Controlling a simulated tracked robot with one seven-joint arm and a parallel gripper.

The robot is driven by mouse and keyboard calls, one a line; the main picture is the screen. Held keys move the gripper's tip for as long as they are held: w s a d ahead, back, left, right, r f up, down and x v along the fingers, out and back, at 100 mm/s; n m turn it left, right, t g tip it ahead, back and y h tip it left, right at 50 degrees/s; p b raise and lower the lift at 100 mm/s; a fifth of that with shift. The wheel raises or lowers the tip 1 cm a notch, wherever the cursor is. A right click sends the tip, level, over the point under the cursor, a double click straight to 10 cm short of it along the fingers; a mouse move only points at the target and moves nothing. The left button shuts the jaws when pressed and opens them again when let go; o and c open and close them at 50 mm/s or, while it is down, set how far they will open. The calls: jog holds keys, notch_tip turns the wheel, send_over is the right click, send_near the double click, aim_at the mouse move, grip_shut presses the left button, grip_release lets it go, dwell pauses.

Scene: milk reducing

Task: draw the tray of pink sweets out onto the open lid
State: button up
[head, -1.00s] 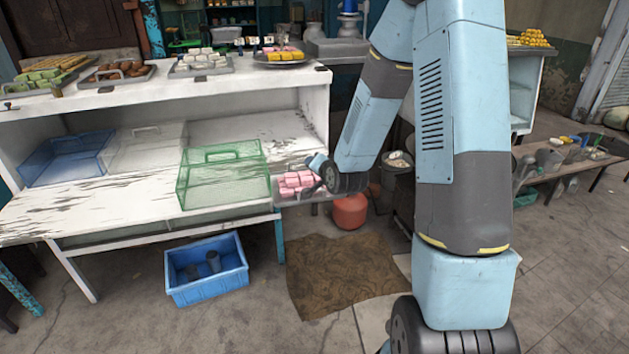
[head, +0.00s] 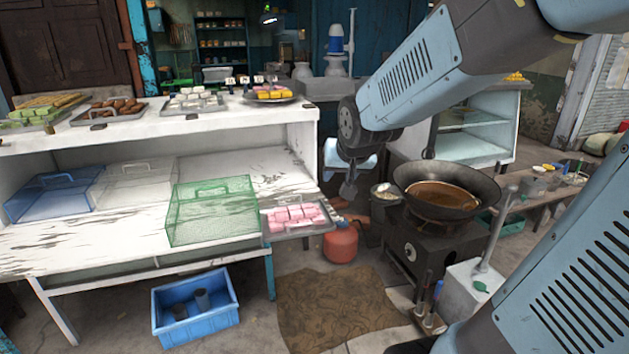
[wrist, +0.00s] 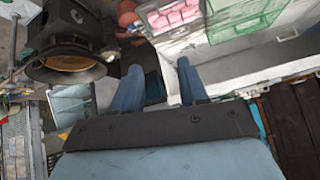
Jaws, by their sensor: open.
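The pink sweets (head: 300,213) lie on a shallow clear or grey tray (head: 290,236). It rests at the right end of the white stall's lower surface (head: 110,240), beside the green mesh cover, and seems to jut past the right edge. This lower surface may be the open lid; I cannot tell for sure. My gripper (head: 347,192) is open and empty, to the right of the tray and apart from it. In the wrist view my two fingers (wrist: 157,75) are spread, with the tray (wrist: 165,30) beyond them at the top.
A green mesh cover (head: 212,212) stands left of the tray, with clear and blue covers (head: 52,195) farther left. A red gas bottle (head: 341,241) stands below right of the tray. A wok (head: 446,190) on a stove is right of my gripper. A blue crate (head: 195,310) is on the floor.

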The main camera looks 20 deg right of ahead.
jog(key=s+r+n+g, duration=0.1)
jog(key=s+r, duration=0.1)
jog(key=s, duration=0.7)
jog(key=s+d+r+n+g, duration=0.1)
jog(key=s+r, duration=0.2)
jog(key=s, duration=0.6)
jog(key=shift+g, duration=0.3)
jog(key=shift+w+d+r, duration=0.1)
